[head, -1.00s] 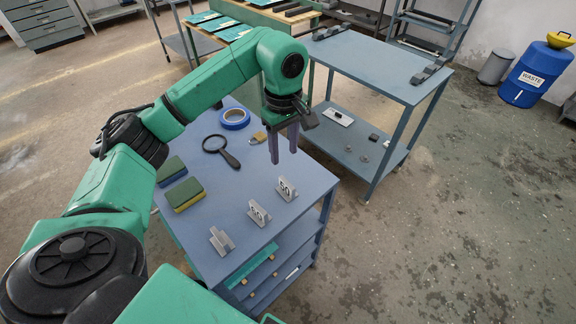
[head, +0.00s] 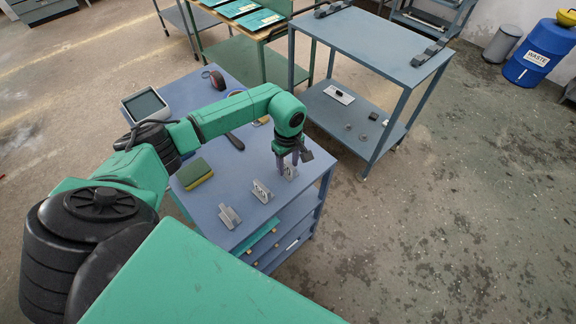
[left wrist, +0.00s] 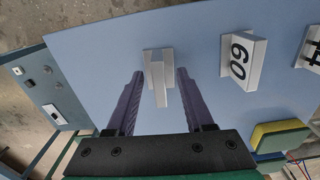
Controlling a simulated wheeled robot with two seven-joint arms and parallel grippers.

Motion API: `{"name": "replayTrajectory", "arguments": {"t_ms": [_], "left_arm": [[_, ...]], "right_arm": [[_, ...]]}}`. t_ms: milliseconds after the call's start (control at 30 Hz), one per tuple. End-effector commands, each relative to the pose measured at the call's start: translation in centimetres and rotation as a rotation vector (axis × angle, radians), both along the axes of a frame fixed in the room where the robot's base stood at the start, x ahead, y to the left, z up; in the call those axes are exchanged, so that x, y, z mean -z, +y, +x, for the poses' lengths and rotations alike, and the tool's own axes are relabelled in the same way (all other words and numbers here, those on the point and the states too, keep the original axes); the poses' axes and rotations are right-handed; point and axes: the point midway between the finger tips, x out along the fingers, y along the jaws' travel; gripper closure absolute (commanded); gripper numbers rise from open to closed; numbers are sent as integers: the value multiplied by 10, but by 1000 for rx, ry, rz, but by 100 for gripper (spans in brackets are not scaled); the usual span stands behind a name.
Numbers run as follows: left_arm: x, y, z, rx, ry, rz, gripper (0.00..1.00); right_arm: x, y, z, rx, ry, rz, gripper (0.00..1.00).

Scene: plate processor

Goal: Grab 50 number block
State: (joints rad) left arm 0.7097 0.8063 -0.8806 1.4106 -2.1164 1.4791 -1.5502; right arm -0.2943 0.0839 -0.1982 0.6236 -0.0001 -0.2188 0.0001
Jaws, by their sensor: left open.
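The 50 number block (head: 291,173) is a small grey block with a white face near the right edge of the blue table top. My left gripper (head: 288,164) is open over it, with its fingers pointing down. In the left wrist view the block (left wrist: 158,80) lies between the two spread fingers (left wrist: 160,74), with a gap on each side. Its number is hidden there. The 60 block (head: 262,192) stands beside it, and its number reads clearly in the left wrist view (left wrist: 240,57). A third block (head: 229,217) stands nearer the front. My right gripper is out of view.
A green and yellow sponge (head: 199,175) lies left of the blocks. A screen device (head: 146,105) and a magnifier handle (head: 235,141) are farther back, partly near my arm. A blue-grey shelf cart (head: 370,48) stands behind to the right.

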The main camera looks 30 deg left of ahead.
Motion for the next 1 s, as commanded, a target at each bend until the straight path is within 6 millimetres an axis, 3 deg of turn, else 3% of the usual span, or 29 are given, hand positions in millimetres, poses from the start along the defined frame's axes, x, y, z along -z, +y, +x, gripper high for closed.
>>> {"name": "replayTrajectory", "arguments": {"t_ms": [67, 200, 667, 867, 1000], "left_arm": [[0, 0, 0, 0, 0, 0, 48], [0, 0, 0, -1, 0, 0, 100], [-6, 1, 1, -2, -2, 1, 100], [-40, 1, 2, 0, -7, 0, 100], [-86, 1, 2, 0, -11, 2, 100]], "right_arm": [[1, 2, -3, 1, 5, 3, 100], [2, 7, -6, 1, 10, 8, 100], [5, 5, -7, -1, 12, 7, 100], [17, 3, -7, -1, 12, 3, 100], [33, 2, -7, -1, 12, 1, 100]]}}
